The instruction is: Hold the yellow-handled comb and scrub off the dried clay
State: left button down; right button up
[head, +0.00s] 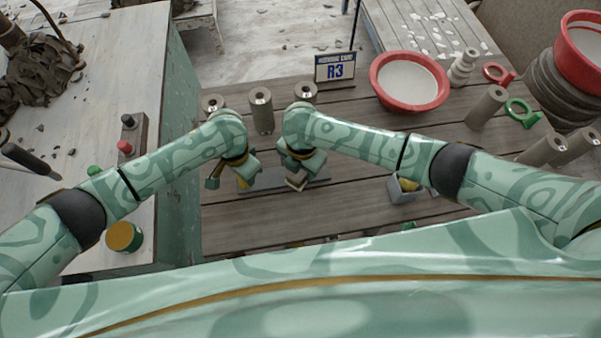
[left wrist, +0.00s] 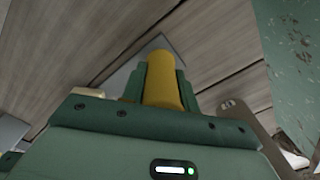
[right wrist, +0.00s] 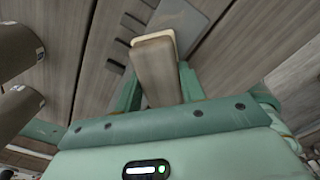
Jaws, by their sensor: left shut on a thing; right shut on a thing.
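My left gripper (head: 238,177) is shut on the yellow handle (left wrist: 165,80) of the comb, and a little yellow (head: 243,184) shows beneath it in the head view. My right gripper (head: 299,174) is shut on a brown block (right wrist: 158,72) with a pale edge, brush-like in shape. The slab shows darker marks along one edge in the right wrist view (right wrist: 185,20).
A red-rimmed bowl (head: 409,106), grey cylinders (head: 261,112) and an R3 sign (head: 335,69) stand at the back. A small grey box (head: 404,195) with something yellow is at right. A pale worktop (head: 95,215) lies at left. Boards between slab and box are clear.

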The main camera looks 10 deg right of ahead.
jog(key=shift+w, duration=1.9)
jog(key=shift+w+d+f, duration=0.1)
jog(key=shift+w+d, duration=0.05)
jog(key=shift+w, duration=0.1)
jog(key=shift+d, duration=0.8)
jog(key=shift+s+d, duration=0.15)
jog(key=shift+s, duration=3.15)
jog(key=shift+s+d, duration=0.15)
jog(key=shift+d, duration=0.85)
jog(key=shift+w, duration=3.45)
notch_tip(320, 180, up, 8)
